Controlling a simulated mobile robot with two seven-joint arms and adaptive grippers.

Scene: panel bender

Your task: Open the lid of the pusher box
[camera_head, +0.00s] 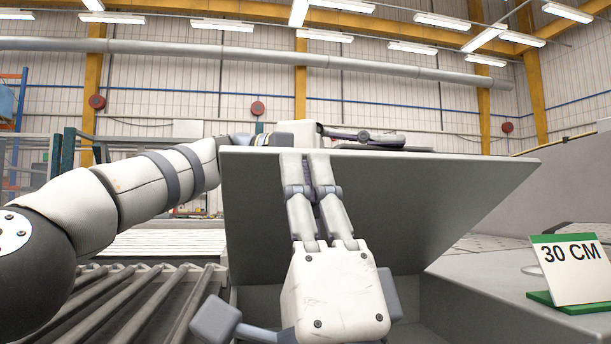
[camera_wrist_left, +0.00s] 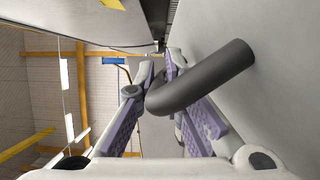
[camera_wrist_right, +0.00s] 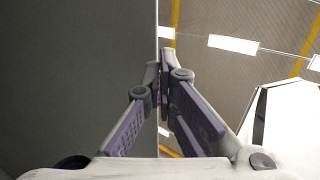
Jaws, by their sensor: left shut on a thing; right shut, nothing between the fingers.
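The grey lid (camera_head: 400,200) of the pusher box (camera_head: 460,310) stands raised and tilted, its flat underside facing me. The box lies open below it, mostly hidden by my right arm. My left arm reaches in from the left behind the lid; its gripper (camera_head: 385,138) is partly hidden by the lid's top edge. In the left wrist view this gripper (camera_wrist_left: 161,70) is shut on a dark curved handle (camera_wrist_left: 205,78) at the lid's surface. My right gripper (camera_head: 305,157) is shut and empty, fingers upward before the underside near the top edge. The right wrist view shows it (camera_wrist_right: 163,62) beside the lid's edge (camera_wrist_right: 80,80).
A roller conveyor (camera_head: 130,305) lies on the left beneath my left arm. A white sign reading 30 CM (camera_head: 574,268) on a green base stands on a grey surface (camera_head: 500,270) at the right. Overhead is open space.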

